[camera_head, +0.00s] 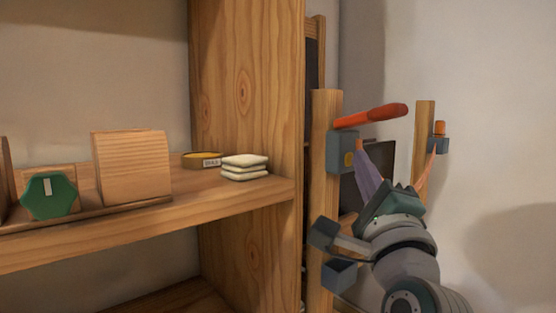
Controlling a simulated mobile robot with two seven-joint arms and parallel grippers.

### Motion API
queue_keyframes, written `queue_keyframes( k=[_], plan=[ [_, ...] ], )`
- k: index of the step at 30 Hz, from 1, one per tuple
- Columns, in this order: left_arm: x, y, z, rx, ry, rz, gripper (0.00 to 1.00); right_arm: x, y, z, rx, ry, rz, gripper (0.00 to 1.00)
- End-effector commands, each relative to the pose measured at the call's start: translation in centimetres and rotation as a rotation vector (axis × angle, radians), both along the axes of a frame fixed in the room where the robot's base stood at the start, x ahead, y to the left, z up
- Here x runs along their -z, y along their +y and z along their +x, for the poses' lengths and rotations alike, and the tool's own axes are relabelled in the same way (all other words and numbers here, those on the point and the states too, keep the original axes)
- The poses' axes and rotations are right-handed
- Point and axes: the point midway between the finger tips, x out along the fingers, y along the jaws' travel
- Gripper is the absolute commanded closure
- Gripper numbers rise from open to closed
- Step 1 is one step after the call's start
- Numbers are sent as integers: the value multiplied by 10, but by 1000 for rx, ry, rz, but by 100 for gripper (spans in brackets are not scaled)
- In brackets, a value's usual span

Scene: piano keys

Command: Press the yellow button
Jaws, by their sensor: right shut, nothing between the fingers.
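The yellow button (348,159) is a small yellow round on the side of a blue-grey box (338,150). The box is fixed to a wooden post right of the shelf. My right gripper (362,147) reaches up from the lower right and is shut and empty. Its tip is close to the right of the button. I cannot tell whether they touch. My left gripper is not in view.
A red-orange handle (372,116) sticks out rightward above the button. Another post (424,145) with a small grey box stands to the right. Grey boxes (338,276) sit lower on the near post. The wooden shelf (240,199) at left holds white stacked pieces (245,167) and a green hexagon (48,195).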

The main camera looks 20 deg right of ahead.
Motion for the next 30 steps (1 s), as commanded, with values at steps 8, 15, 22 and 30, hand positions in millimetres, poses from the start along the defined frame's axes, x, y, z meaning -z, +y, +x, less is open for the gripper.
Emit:
queue_keyframes(
  k=[8, 15, 22, 30],
  plan=[
    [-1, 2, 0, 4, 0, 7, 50, 0, 0, -1, -1, 2, 0, 100],
    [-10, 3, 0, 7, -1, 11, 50, -1, -5, -12, 0, 2, -1, 100],
    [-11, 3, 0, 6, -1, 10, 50, 0, -7, -17, -1, 0, 0, 100],
    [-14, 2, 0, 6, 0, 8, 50, -1, -8, -20, 0, 1, -1, 100]
  ],
)
